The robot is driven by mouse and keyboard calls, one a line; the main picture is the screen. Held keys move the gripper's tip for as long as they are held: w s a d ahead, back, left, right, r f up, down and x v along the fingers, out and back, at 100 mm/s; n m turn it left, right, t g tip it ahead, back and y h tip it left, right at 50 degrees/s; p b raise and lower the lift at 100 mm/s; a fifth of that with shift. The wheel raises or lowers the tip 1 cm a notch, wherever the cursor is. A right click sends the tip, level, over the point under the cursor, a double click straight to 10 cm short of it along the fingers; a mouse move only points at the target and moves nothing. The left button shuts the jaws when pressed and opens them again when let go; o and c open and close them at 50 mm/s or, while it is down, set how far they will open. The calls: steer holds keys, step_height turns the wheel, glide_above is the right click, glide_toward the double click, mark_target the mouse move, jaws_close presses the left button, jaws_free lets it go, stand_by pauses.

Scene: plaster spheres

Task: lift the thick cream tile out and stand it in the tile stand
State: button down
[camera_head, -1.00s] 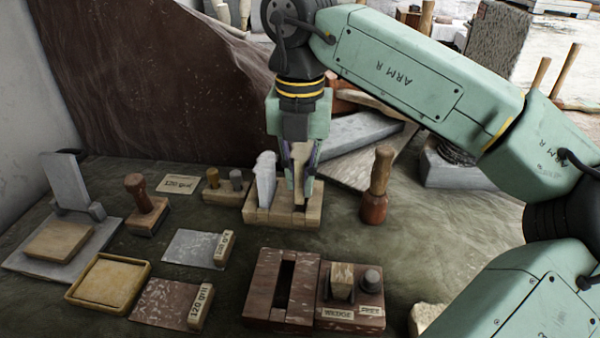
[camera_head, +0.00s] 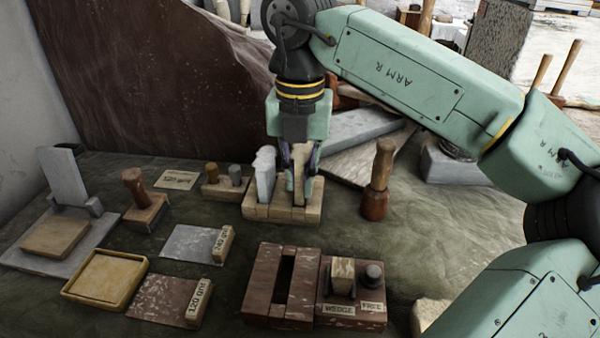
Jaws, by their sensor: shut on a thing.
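The thick cream tile (camera_head: 299,166) is upright between the fingers of my gripper (camera_head: 301,184), which is shut on it. Its lower end is at the right part of the pale wooden tile stand (camera_head: 270,213), and it looks seated in the slot there. The fingers partly hide the tile, and I cannot see how deep it sits. A white piece with a shaped top (camera_head: 264,176) stands upright in the left part of the same stand.
A wooden mallet (camera_head: 378,180) stands close to the right of the stand. In front are a red-brown block with an empty dark slot (camera_head: 262,284) and a block marked WEDGE and FREE (camera_head: 365,318). Sanding blocks and plates lie to the left.

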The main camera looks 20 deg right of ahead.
steer(key=shift+f+b, duration=0.95)
steer(key=shift+f, duration=0.2)
steer(key=c, duration=1.5)
jaws_free()
steer(key=shift+c, duration=0.2)
steer(key=shift+r, duration=0.1)
steer(key=shift+r+p, duration=1.4)
steer(key=shift+r, duration=0.55)
steer(key=shift+f, duration=0.1)
